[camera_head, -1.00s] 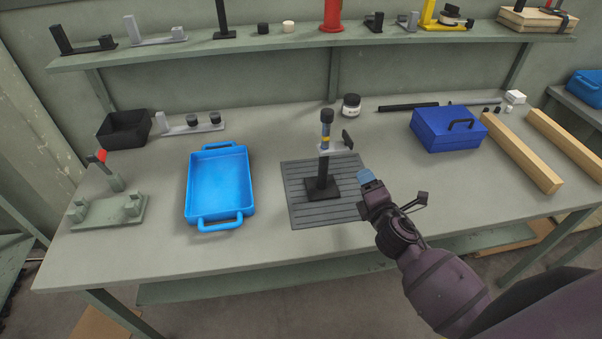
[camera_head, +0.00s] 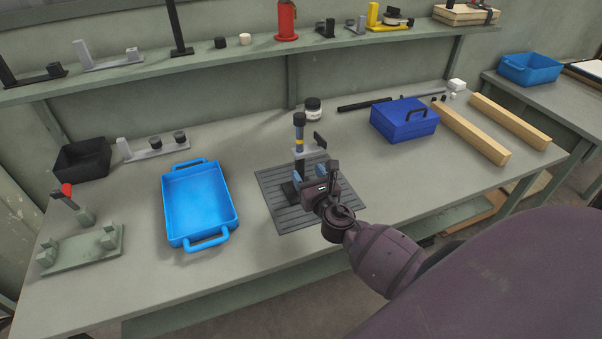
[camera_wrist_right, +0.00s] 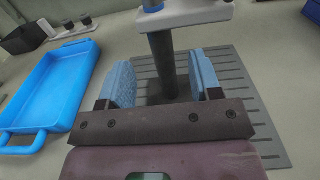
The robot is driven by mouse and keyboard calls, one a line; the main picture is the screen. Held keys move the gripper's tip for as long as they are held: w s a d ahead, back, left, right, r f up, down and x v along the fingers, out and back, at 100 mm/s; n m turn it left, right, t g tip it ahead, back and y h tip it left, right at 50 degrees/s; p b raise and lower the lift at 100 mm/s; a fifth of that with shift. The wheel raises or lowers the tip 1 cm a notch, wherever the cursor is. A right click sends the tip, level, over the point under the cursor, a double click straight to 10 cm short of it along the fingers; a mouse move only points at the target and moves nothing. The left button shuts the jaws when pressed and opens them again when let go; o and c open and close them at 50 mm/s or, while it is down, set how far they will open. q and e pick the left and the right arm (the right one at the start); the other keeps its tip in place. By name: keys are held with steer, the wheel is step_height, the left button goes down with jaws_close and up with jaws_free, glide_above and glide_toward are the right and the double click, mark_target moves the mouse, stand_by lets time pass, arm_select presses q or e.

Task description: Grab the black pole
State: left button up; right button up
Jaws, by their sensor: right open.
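The black pole (camera_head: 299,168) stands upright on a dark base on the grey slatted mat (camera_head: 273,200). A grey bracket (camera_head: 312,152) and a black-topped blue and yellow part (camera_head: 299,132) sit at its top. My right gripper (camera_head: 310,174) is open, with blue finger pads, low in front of the pole and partly hiding its lower part and base. In the right wrist view the pole (camera_wrist_right: 163,68) shows in the gap between the two pads, apart from both. I cannot tell how deep it is between them. My left gripper is not in view.
A blue tray (camera_head: 231,211) lies left of the mat. A blue case (camera_head: 400,125), a white jar (camera_head: 313,115), a black rod (camera_head: 364,105) and wooden bars (camera_head: 470,133) are at the back right. A green fixture (camera_head: 80,250) stands at the left.

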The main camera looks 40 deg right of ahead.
mark_target(301, 162)
steer(key=shift+x, duration=4.05)
steer(key=shift+c, duration=0.4)
steer(key=c, duration=1)
jaws_close()
steer(key=shift+r, duration=0.1)
